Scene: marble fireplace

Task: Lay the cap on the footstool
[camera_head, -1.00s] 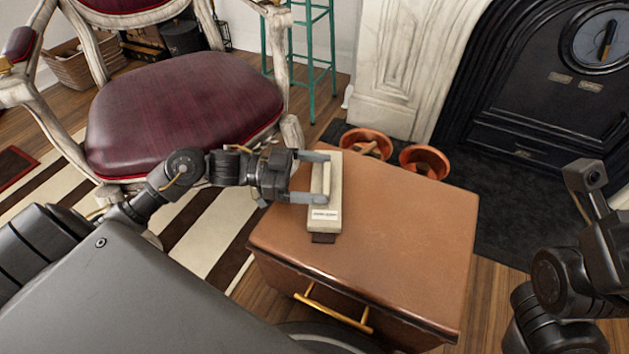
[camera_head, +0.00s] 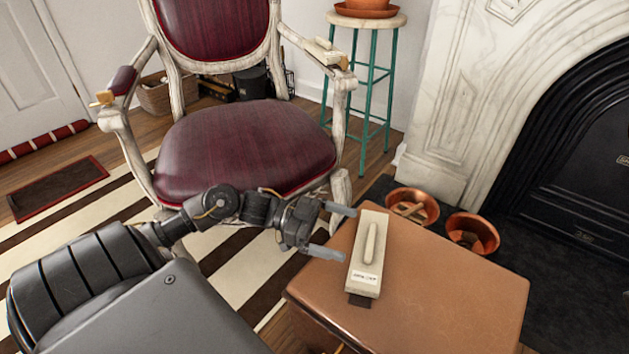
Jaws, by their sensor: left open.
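The cap (camera_head: 368,262), a cream slab with a raised bar handle and a small label, lies flat on the brown leather top of the footstool (camera_head: 440,290), near its left side. A small dark piece shows at its near end. My left gripper (camera_head: 333,232) is open and empty, just left of the cap, with its fingers pointing toward it. The fingers look apart from the handle. My right gripper is out of view.
A burgundy armchair (camera_head: 240,150) stands behind my left arm, with a pale object (camera_head: 325,50) on its right armrest. Two copper bowls (camera_head: 472,233) sit on the dark hearth behind the footstool. A teal-legged stool (camera_head: 368,90) stands at the back. The footstool's right part is clear.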

